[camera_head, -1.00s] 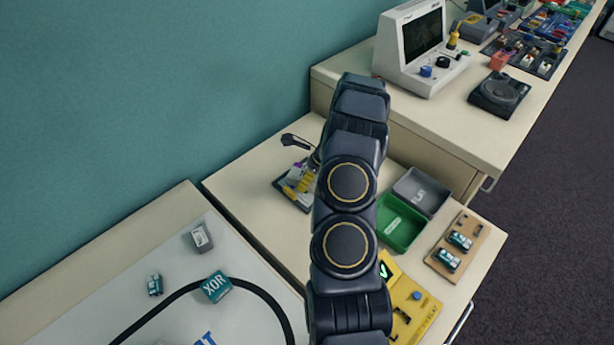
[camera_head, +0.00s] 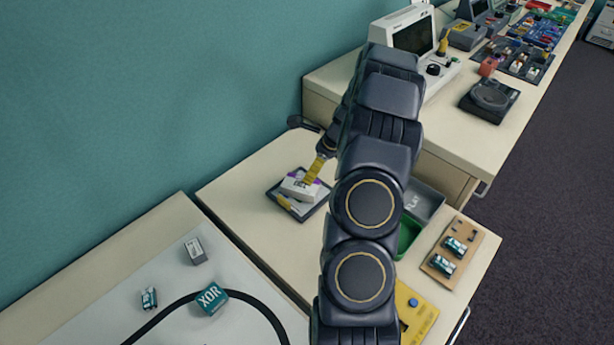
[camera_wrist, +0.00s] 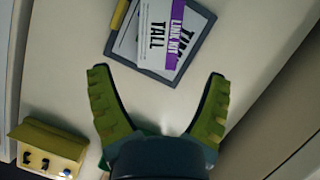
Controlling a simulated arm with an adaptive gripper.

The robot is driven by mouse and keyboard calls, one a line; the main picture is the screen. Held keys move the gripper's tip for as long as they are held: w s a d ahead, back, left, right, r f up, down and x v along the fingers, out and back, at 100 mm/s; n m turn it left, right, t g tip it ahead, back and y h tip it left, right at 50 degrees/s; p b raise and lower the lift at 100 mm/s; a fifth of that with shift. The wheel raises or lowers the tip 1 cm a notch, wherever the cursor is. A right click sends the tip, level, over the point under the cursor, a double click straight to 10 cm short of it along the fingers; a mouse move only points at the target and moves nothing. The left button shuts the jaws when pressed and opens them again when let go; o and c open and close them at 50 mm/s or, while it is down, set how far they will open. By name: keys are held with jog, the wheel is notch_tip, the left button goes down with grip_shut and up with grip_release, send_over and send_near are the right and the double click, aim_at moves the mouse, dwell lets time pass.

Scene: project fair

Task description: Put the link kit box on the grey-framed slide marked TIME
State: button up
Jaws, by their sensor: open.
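The link kit box (camera_wrist: 161,32), white with a purple band and the word TALL, lies on the grey-framed slide (camera_wrist: 204,30) in the wrist view. Part of the slide's lettering, starting TI, shows beside the box; the rest is covered. In the head view the box (camera_head: 299,187) sits on the slide (camera_head: 316,207) on the lower table. My gripper (camera_wrist: 158,75) is open, its yellow fingers spread, with nothing between them; the box is beyond the fingertips. In the head view the gripper (camera_head: 309,183) is over the slide, partly hidden by my arm.
A green tray (camera_head: 407,234) and a grey tray (camera_head: 424,203) stand right of my arm, partly hidden. A wooden board (camera_head: 470,236) and a yellow block (camera_head: 417,319) are nearer the front edge. A teal XOR box (camera_head: 211,298) lies on the left table. The higher counter rises behind.

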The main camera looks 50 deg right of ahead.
jog(key=shift+v, duration=1.05)
jog(key=s+a+r+n+g, duration=0.1)
jog(key=a+r+n, duration=0.4)
jog(key=a, duration=0.3)
jog(key=a+r+n+g+y, duration=0.1)
jog(key=a+r+n, duration=0.3)
jog(key=a+n, duration=0.3)
jog(key=s+a+r+n+g, duration=0.1)
jog(key=a+r+n, duration=0.35)
jog(key=a, duration=0.45)
jog(key=s+a+r+n+g+h, duration=0.1)
jog(key=s+a+n, duration=0.4)
jog(key=s, duration=0.5)
jog(key=s+a+r+n+g+h, duration=0.1)
jog(key=s+a+r+n, duration=0.2)
jog(key=s+n, duration=0.7)
jog(key=shift+s+a+r+g+h, duration=0.2)
jog(key=shift+a+r+g+h, duration=0.15)
jog(key=shift+a, duration=0.75)
